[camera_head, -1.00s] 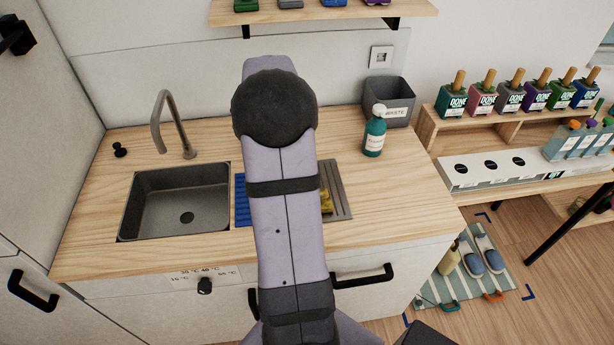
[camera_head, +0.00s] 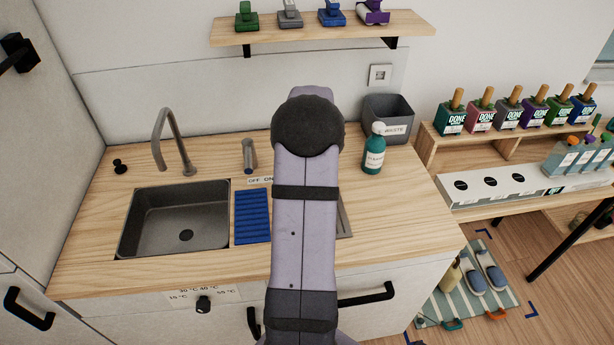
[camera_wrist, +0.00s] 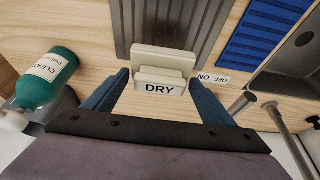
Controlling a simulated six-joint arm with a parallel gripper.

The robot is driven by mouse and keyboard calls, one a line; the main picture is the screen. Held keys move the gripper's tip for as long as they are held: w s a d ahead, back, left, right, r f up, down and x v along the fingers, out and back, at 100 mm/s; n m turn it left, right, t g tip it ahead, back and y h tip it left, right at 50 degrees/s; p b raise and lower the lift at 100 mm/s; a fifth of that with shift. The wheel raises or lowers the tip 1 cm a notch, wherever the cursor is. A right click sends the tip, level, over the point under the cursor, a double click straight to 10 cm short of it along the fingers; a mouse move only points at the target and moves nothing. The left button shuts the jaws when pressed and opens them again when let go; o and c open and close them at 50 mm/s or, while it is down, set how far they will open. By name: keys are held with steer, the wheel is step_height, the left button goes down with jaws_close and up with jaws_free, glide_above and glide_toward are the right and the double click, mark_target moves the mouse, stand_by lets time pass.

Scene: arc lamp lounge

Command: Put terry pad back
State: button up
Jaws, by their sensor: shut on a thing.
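In the wrist view, a cream block labelled "DRY" (camera_wrist: 162,70), which I take to be the terry pad, sits between the blue fingers of my gripper (camera_wrist: 160,80). The fingertips are against its two sides, so my gripper is shut on it. Behind it in that view lie the grey ribbed drainer (camera_wrist: 165,22) and bare wood counter. I cannot tell how high the pad is above the counter. In the head view, my own arm hides the gripper, the pad and most of the drainer (camera_head: 344,222).
A blue ribbed mat (camera_head: 253,216) lies beside the sink (camera_head: 178,218), with a short grey post (camera_head: 249,155) behind it. A teal bottle (camera_head: 374,150) and waste bin (camera_head: 388,116) stand right. A wall shelf (camera_head: 320,32) holds several coloured handled tools.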

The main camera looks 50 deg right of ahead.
steer(key=shift+f+p, duration=0.7)
steer(key=shift+f, duration=1.9)
steer(key=shift+f, duration=0.15)
steer(key=o, duration=1)
steer(key=shift+r, duration=0.25)
steer(key=b+v, duration=0.3)
steer(key=v, duration=0.9)
steer(key=shift+a+f, duration=0.1)
